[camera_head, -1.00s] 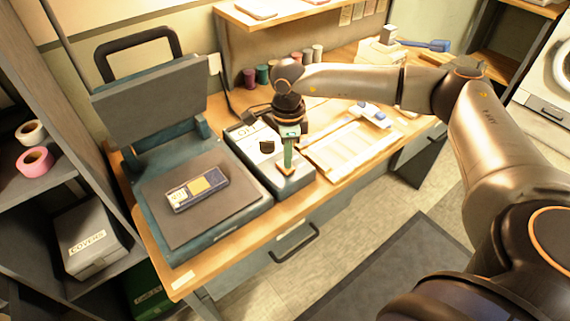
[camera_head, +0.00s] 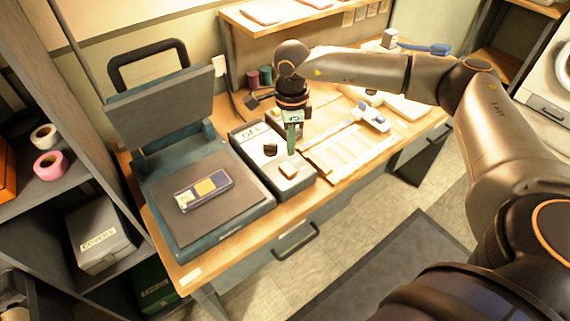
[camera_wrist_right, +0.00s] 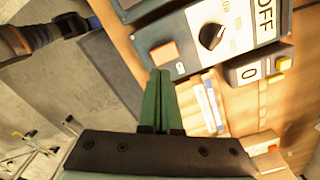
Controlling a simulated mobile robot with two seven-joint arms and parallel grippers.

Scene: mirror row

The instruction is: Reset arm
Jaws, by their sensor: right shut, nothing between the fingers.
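My right gripper (camera_head: 291,146) is shut and empty, its green fingers pointing down above the grey control box. In the right wrist view its closed green fingers (camera_wrist_right: 160,90) sit together with nothing between them. The control box (camera_head: 245,135) has an OFF label, a black knob (camera_head: 270,150) and an orange-tan button (camera_head: 289,169). The fingertips are a little above and beside the button, apart from it. In the right wrist view the button (camera_wrist_right: 163,52) and knob (camera_wrist_right: 211,36) are both clear of the fingers. My left gripper is not in view.
A heat press (camera_head: 160,110) stands open at left, with a dark patterned item (camera_head: 204,191) on its plate. A pale board (camera_head: 345,150) and a blue-and-white tool (camera_head: 372,116) lie to the right. Shelves with tape rolls and a covers box (camera_head: 100,238) stand at far left.

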